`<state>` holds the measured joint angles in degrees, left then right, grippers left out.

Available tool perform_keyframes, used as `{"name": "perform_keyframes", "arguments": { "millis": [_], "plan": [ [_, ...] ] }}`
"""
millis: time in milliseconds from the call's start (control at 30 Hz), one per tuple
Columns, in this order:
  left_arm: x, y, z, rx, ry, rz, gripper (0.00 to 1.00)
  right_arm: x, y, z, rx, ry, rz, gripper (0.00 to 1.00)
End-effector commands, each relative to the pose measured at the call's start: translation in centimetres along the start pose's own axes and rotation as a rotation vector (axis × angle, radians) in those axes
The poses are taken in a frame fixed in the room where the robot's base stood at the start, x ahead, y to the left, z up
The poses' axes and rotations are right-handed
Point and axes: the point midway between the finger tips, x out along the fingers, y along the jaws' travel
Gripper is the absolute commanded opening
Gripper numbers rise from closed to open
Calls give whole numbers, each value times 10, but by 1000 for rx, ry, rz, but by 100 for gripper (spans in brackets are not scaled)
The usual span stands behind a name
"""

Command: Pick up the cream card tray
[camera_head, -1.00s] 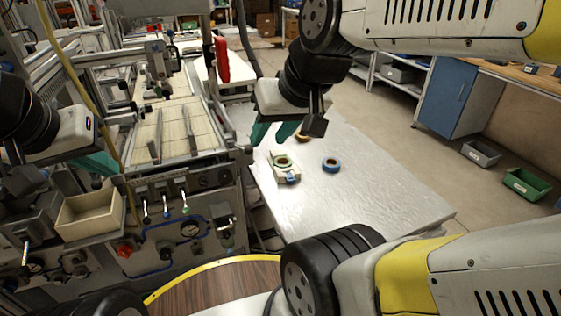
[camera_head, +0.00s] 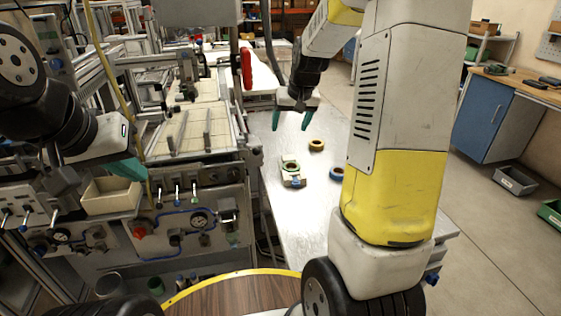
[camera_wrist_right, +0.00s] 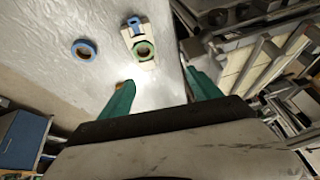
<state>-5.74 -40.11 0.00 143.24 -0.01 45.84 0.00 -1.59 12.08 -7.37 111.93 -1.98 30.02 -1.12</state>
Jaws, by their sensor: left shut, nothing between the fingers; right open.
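The cream card tray (camera_head: 103,208), an open box, sits at the front of the machine at the left in the head view. Its inside looks empty. My left gripper (camera_head: 130,170) is shut and empty, above the tray's back right side in the picture; I cannot tell whether it touches. My right gripper (camera_head: 291,119) is open and empty above the far part of the white table (camera_head: 300,222); its fingers also show in the right wrist view (camera_wrist_right: 162,93). The tray is not recognisable in that wrist view.
On the table are a cream block with a green reel (camera_head: 291,168) and blue part, a blue reel (camera_head: 336,174) partly behind my right arm, and an amber reel (camera_head: 317,145). Valves and gauges (camera_head: 199,220) stand right of the tray. A yellow hose (camera_head: 125,75) hangs behind it.

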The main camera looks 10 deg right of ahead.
Motion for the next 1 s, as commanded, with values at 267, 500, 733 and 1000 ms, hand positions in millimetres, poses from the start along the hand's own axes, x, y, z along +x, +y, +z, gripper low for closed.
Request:
{"name": "perform_keyframes", "arguments": {
  "millis": [267,500,733,1000],
  "plan": [
    [0,0,0,0,0,0,0,128,37,-27,-1,-41,78,73],
    [0,0,0,0,0,0,0,169,49,-29,-8,-49,101,73],
    [0,0,0,0,0,0,0,194,51,-28,-9,-50,102,73],
    [0,0,0,0,0,0,0,232,49,-29,-9,-50,102,73]
  ]
}}
